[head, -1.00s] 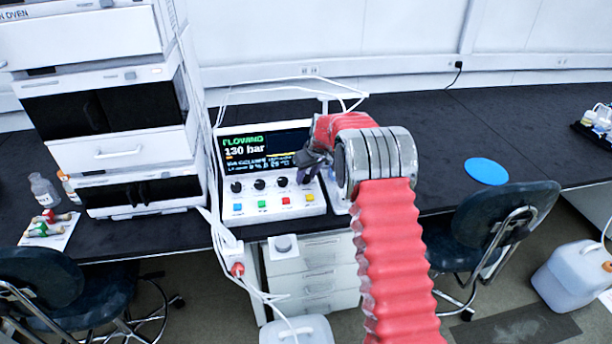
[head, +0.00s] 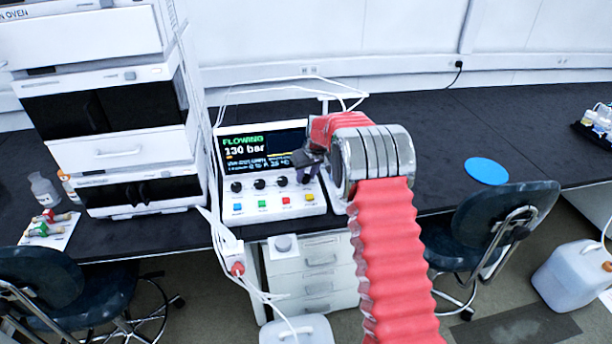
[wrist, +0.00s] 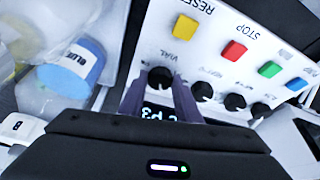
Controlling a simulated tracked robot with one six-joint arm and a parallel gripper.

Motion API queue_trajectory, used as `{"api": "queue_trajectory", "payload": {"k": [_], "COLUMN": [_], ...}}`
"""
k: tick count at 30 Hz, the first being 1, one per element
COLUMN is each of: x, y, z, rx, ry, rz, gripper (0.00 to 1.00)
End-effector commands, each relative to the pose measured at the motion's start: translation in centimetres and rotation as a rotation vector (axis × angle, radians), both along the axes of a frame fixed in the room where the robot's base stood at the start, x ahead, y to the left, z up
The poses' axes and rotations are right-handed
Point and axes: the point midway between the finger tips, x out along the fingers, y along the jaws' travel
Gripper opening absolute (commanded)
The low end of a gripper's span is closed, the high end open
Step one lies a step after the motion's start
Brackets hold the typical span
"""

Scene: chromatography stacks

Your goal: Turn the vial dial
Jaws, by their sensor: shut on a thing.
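The vial dial (wrist: 160,78) is a black knob under the upside-down label VIAL on a white control panel (wrist: 215,55). My gripper (wrist: 160,84) is shut on it, with one grey finger on each side. A small dark display between the fingers shows light characters, partly hidden. In the head view my gripper (head: 307,168) is at the right end of the knob row and hides the vial dial. The pump's screen (head: 262,148) reads FLOWING and 130 bar.
Black knobs (wrist: 203,91) sit close beside the gripper. Yellow (wrist: 185,27), red, green and blue buttons line the panel. A blue-capped bottle (wrist: 78,62) stands near the gripper. A white stack of instruments (head: 115,110) is left of the pump. Bench to the right is mostly clear.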

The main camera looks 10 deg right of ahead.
Motion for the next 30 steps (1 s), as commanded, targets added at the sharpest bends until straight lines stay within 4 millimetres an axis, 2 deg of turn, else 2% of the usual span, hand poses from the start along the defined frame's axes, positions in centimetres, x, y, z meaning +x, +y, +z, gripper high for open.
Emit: {"api": "queue_trajectory", "payload": {"k": [30], "x": [0.13], "y": [0.79], "z": [0.03], "rx": [-0.001], "ry": [-0.002], "rz": [-0.646], "gripper": [0.08]}}
